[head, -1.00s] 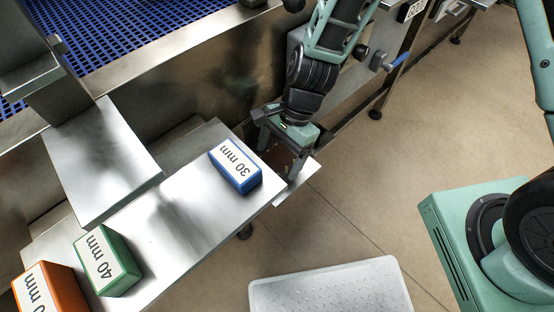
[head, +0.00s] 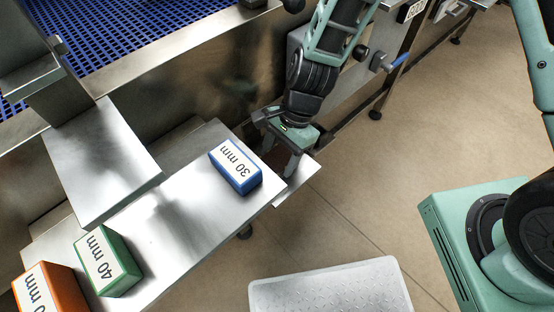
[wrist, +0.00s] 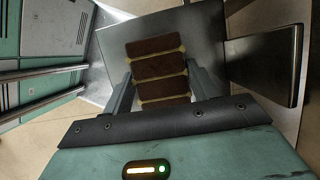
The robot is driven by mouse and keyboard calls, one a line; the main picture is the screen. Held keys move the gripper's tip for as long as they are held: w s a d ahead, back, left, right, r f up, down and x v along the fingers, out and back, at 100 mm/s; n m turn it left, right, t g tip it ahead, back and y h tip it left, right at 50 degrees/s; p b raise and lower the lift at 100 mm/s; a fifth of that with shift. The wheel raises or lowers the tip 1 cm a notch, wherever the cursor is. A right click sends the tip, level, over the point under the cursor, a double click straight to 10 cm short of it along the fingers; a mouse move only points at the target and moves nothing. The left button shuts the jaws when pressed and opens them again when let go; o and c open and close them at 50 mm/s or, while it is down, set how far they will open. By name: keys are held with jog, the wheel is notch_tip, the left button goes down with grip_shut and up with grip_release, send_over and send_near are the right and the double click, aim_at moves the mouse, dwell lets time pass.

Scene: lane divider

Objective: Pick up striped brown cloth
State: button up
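In the head view my gripper (head: 278,160) points down over the right end of the metal shelf (head: 185,220). There the cloth is mostly hidden behind the gripper.
A blue 30 mm block (head: 236,167) stands on the shelf close left of my gripper. A green 40 mm block (head: 107,262) and an orange block (head: 48,290) stand farther left. A grey step (head: 330,290) is on the floor.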

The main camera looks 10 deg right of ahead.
jog(key=shift+r, duration=0.1)
notch_tip(320, 180, up, 2)
jog(key=shift+r, duration=0.15)
jog(key=s+d+p, duration=1)
jog(key=s+p, duration=0.3)
jog(key=s, duration=0.2)
jog(key=shift+f, duration=0.25)
jog(key=o, duration=0.4)
jog(key=c, duration=0.3)
jog(key=shift+d, duration=0.1)
